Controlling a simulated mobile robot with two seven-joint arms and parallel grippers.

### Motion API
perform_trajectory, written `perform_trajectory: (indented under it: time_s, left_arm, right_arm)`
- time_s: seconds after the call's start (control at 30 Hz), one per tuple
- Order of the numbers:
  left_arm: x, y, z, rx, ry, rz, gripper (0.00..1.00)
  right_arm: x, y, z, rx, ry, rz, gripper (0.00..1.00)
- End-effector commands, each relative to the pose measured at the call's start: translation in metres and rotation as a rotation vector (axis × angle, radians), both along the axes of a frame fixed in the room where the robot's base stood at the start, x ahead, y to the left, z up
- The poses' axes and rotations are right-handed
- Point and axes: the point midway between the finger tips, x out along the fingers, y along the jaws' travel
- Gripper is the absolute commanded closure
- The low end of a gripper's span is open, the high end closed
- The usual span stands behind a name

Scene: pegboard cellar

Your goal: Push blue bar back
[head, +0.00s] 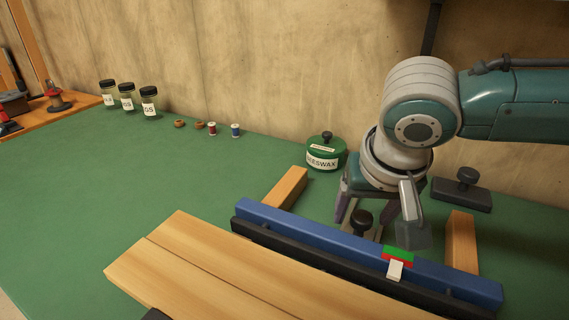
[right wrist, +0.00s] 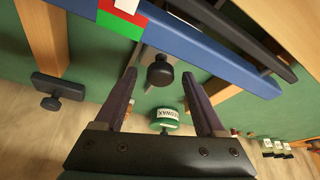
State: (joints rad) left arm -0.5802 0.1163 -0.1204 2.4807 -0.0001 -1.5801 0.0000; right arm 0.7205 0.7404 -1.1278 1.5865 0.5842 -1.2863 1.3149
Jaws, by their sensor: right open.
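The long blue bar (head: 310,226) lies across two wooden rails, just behind a black bar (head: 290,247). It also crosses the top of the right wrist view (right wrist: 195,42). A green and red patch (head: 398,252) marks its top, and a white pointer (head: 395,270) overlaps the red part. A black knob (head: 362,220) stands behind the bar. My right gripper (right wrist: 159,77) is open and empty, pointing down behind the bar. In the wrist view the knob (right wrist: 160,70) appears between its fingertips; contact cannot be told. My left gripper is not in view.
Wooden boards (head: 200,262) lie in front of the black bar. A green beeswax tin (head: 325,153) stands behind, near the wall. A black block with a knob (head: 462,190) sits at the right. Jars (head: 149,101) and spools (head: 235,130) are far left. The green bench is clear at left.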

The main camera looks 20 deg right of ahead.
Motion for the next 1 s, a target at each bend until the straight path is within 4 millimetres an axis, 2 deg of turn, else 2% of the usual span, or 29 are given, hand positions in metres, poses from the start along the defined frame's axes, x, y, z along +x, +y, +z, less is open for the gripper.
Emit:
perform_trajectory:
  time_s: [0.1,0.73,1.0]
  left_arm:
    - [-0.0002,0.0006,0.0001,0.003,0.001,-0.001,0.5]
    - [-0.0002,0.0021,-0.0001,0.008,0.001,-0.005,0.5]
    - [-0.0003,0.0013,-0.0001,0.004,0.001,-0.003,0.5]
  right_arm:
    - [0.0,0.0001,0.0004,0.0,0.0,0.0,0.28]
    - [-0.0004,-0.0002,0.0003,-0.001,0.0,0.0,0.99]
    - [-0.0004,-0.0002,0.0003,0.0,0.0,-0.001,1.0]
